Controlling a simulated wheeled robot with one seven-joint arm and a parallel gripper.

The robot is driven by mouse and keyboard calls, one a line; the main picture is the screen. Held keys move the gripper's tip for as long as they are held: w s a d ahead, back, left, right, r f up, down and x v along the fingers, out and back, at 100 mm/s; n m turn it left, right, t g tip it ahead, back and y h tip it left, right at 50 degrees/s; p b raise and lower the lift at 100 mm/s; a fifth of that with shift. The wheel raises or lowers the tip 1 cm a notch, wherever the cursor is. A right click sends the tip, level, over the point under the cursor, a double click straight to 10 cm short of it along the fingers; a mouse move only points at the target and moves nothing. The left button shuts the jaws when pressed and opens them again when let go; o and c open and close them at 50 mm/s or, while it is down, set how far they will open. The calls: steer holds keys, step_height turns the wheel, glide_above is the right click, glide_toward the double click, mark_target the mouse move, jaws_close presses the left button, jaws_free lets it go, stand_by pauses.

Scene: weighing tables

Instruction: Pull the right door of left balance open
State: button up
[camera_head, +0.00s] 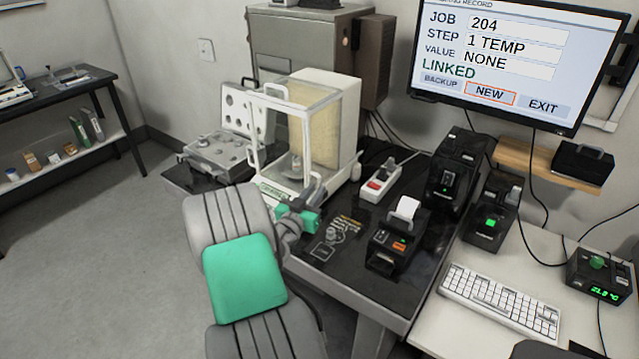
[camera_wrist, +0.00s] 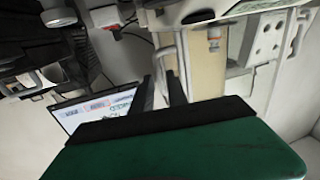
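The balance (camera_head: 350,150) stands on the dark table, with a glass draft shield, white frame and cream back panel. Its right glass side (camera_head: 322,130) faces my arm's side; I cannot tell whether that door is fully shut. A small pan with a weight-like piece shows inside. My gripper (camera_head: 314,190) is low in front of the balance's right front corner, partly hidden by my wrist. In the wrist view two dark fingers (camera_wrist: 162,88) stand apart with a gap between them. The cream panel (camera_wrist: 205,65) and white frame bars (camera_wrist: 184,50) show beyond the fingertips; no contact is visible.
A red-switched power strip (camera_head: 381,183) and a printer (camera_head: 398,240) stand right of the balance. An open weight case (camera_head: 215,150) is on the left. A monitor (camera_head: 500,60) hangs behind. A keyboard (camera_head: 498,300) lies on the white desk.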

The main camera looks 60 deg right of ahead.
mark_target(319, 187)
steer(key=d, duration=0.3)
steer(key=shift+w+d+p, duration=0.1)
steer(key=shift+d+p, duration=0.2)
steer(key=shift+c, duration=0.2)
jaws_close()
stand_by(0.9)
